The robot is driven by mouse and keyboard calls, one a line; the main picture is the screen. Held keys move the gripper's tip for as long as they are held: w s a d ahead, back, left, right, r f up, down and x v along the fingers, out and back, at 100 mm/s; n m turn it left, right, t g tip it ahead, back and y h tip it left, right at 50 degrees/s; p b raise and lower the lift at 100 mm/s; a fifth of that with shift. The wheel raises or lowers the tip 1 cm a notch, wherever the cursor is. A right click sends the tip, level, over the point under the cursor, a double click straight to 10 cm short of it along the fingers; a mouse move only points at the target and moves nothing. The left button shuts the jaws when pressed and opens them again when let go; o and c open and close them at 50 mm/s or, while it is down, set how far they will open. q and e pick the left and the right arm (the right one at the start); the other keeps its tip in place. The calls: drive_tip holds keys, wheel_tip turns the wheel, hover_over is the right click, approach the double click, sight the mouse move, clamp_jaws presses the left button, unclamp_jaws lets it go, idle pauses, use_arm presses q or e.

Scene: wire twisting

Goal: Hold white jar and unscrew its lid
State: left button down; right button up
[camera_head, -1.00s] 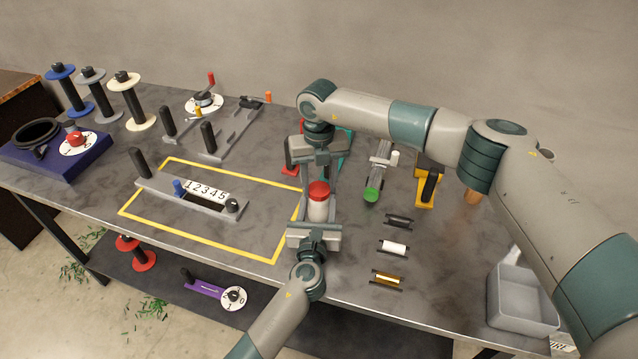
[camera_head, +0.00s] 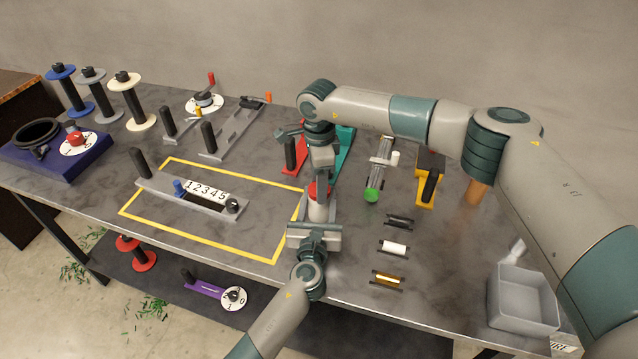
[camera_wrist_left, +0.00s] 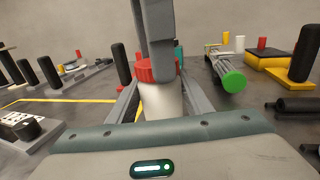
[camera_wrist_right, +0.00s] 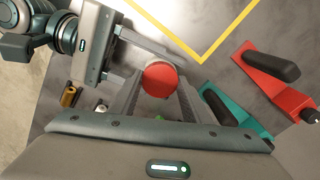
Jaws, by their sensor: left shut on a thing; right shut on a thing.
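The white jar (camera_head: 317,212) stands upright near the middle of the table, with its red lid (camera_head: 313,191) on top. My left gripper (camera_head: 318,207) reaches in from the front edge and is shut around the white body; the left wrist view shows the jar (camera_wrist_left: 163,103) between its fingers. My right gripper (camera_head: 320,184) comes from above and is shut on the red lid, partly hiding it. In the right wrist view the lid (camera_wrist_right: 160,80) lies between the two fingers. I cannot tell whether the lid has risen from the jar.
A grey counter fixture (camera_head: 195,198) stands inside the yellow outline left of the jar. Red (camera_head: 292,160) and teal (camera_head: 345,138) fixtures sit close behind my right gripper. A green-ended roller (camera_head: 372,192) and several small spools (camera_head: 393,247) are to the right. A grey bin (camera_head: 522,300) is at right.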

drive_tip(key=n, duration=0.4)
drive_tip(key=shift+n, duration=0.4)
drive_tip(key=n, duration=0.8)
drive_tip(key=shift+r+n, duration=0.1)
drive_tip(key=shift+n, duration=0.3)
drive_tip(key=n, duration=0.3)
drive_tip(key=shift+r, duration=1.2)
drive_tip(key=shift+r, duration=1.9)
use_arm(q)
drive_tip(key=c, duration=0.8)
unclamp_jaws()
